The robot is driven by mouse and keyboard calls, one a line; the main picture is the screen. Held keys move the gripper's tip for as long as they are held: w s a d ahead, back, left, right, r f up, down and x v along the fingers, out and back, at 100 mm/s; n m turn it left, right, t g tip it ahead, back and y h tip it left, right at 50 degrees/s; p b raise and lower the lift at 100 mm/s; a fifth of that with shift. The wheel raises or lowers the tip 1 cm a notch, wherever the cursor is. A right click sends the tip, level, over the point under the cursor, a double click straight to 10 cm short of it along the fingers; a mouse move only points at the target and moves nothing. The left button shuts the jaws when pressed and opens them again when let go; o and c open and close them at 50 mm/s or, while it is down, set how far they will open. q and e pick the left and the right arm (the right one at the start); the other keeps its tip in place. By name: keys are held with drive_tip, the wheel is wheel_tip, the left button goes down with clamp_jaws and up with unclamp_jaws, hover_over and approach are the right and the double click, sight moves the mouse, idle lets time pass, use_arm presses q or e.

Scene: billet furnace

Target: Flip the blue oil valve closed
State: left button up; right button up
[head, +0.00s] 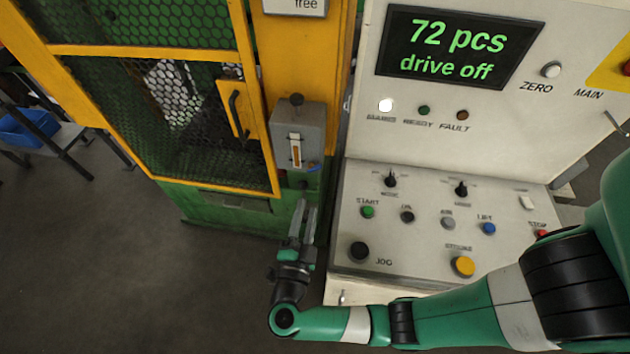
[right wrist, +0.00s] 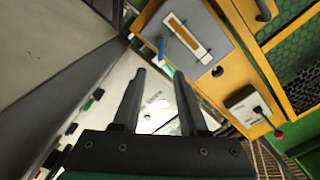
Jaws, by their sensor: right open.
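The blue oil valve (head: 313,167) shows as a small blue handle at the lower edge of a grey box with a sight glass (head: 281,130), on the yellow post. In the right wrist view the blue handle (right wrist: 161,47) sticks out from the box's lower left corner. My right gripper (head: 307,207) is open and empty, its fingers pointing up toward the box from below. In the right wrist view its fingertips (right wrist: 158,75) are apart, with the blue handle just beyond the gap, not touching as far as I can see. My left gripper is not in view.
The control console (head: 400,240) with buttons and knobs stands just right of my right gripper. Its screen (head: 457,47) reads "72 pcs, drive off". A yellow-framed mesh door with a handle (head: 236,113) is at left. Open floor (head: 130,280) lies at lower left.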

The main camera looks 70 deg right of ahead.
sight(315, 170)
drive_tip(key=b+x, duration=0.1)
drive_tip(key=x, duration=1)
drive_tip(key=shift+w+d+r, duration=0.1)
drive_tip(key=shift+d, duration=0.25)
clamp_jaws()
